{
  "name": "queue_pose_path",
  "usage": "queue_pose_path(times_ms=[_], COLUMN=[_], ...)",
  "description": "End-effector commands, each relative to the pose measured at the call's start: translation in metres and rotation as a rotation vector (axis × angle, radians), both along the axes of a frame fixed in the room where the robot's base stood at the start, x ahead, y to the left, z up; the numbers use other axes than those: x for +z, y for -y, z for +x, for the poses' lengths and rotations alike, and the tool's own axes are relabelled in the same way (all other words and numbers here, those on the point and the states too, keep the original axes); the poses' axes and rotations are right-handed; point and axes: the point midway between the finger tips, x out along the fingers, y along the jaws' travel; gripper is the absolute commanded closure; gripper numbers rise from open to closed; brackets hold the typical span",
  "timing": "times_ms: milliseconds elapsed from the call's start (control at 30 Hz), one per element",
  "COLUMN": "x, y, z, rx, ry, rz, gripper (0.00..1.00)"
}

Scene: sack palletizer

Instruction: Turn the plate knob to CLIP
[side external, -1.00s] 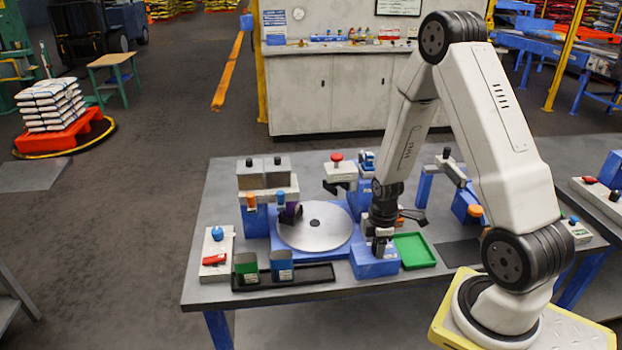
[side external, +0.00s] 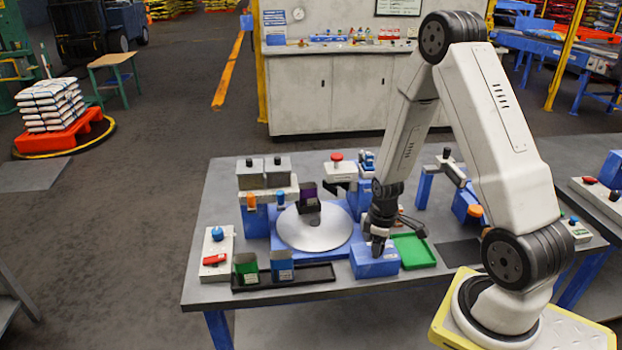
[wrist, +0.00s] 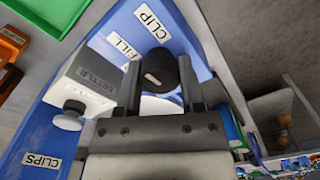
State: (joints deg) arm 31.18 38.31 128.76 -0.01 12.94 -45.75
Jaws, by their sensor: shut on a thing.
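The plate knob (wrist: 162,66) is a black round knob with a white mark, in the wrist view. It sits on a blue housing (side external: 375,263) with CLIP (wrist: 152,20) and FILL (wrist: 123,47) labels beside it. I cannot tell exactly which label the mark points at. My gripper (wrist: 160,90) is shut on the knob, one finger on each side. In the side view my gripper (side external: 379,246) points down at the housing's top and hides the knob. The silver round plate (side external: 318,234) carries a dark holder with a purple sack (side external: 308,190) at its back edge.
A green tray (side external: 414,250) lies right of the housing. A black tray (side external: 318,276) with a green and a blue sack stands at the front left. A grey block labelled SETTLE (wrist: 88,80) with a white button is close to my fingers in the wrist view.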

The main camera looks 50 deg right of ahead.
Motion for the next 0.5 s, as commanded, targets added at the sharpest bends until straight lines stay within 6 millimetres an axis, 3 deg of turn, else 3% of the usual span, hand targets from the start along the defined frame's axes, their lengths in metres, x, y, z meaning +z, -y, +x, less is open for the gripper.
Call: queue_pose_path(times_ms=[500], x=[0.0004], y=[0.0002], z=[0.0001], rx=[-0.45], ry=[0.0], rz=[0.0], gripper=[1.0])
